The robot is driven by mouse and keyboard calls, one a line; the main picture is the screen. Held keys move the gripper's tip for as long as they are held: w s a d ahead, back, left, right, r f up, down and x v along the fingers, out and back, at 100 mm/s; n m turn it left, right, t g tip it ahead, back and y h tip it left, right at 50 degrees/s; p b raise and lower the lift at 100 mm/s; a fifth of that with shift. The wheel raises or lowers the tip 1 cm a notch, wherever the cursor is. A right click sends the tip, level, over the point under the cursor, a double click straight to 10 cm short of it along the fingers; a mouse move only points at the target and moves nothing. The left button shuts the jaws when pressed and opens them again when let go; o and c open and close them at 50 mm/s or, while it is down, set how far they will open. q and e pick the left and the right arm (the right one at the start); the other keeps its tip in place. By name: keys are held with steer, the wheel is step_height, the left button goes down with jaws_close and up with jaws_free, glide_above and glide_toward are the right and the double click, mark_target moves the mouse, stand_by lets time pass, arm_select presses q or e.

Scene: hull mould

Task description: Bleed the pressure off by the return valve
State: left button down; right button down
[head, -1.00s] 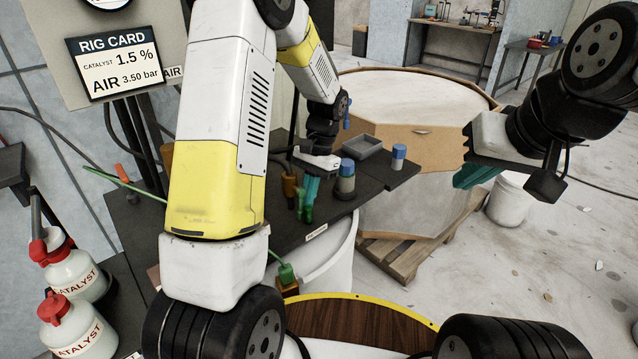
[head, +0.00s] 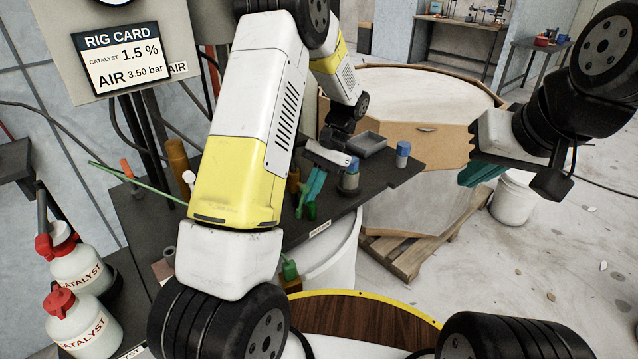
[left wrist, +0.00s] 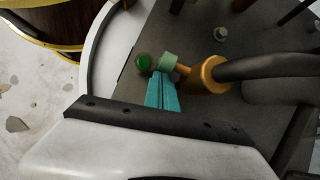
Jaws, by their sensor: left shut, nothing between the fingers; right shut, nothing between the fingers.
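A green valve part with a round dark green knob (left wrist: 143,62) and a paler green collar (left wrist: 168,62) sits on the dark bench in the left wrist view. A brass fitting (left wrist: 213,72) with a thick dark hose lies beside it. I take this as the return valve; no label on it is readable. In the head view the green part (head: 305,208) shows below my left gripper (head: 313,198). The left gripper's teal fingers are shut and empty, tips at the pale collar; whether they touch, I cannot tell. My right gripper (head: 480,174) is shut and empty, over the floor.
A blue-capped jar (head: 349,178), a blue-capped bottle (head: 403,154) and a grey tray (head: 366,144) stand on the bench nearby. Red-topped catalyst bottles (head: 82,320) stand at lower left. The rig card (head: 121,58) reads AIR 3.50 bar. A white bucket (head: 513,196) stands right.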

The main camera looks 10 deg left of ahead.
arm_select(q)
steer(key=v, duration=0.6)
steer(key=shift+r, duration=0.15)
steer(key=s+a+r+n+t+h, duration=0.1)
steer(key=s+r+t+h, duration=0.15)
steer(key=r, duration=0.35)
steer(key=s+r+n+t+h, duration=0.1)
steer(key=s+r+t, duration=0.1)
steer(key=s+r, duration=0.25)
steer(key=s+r+n+t+h, duration=0.1)
steer(key=s+r+t, duration=0.2)
steer(key=s, duration=0.3)
steer(key=s+r+n+t+h, duration=0.1)
steer(key=s+r+t, duration=0.2)
steer(key=s, duration=0.3)
steer(key=shift+s+t, duration=0.4)
steer(key=shift+t, duration=0.25)
steer(key=shift+s+a+r+n+h, duration=0.1)
steer(key=shift+s+r+n+h, duration=0.1)
steer(key=shift+n+h, duration=0.1)
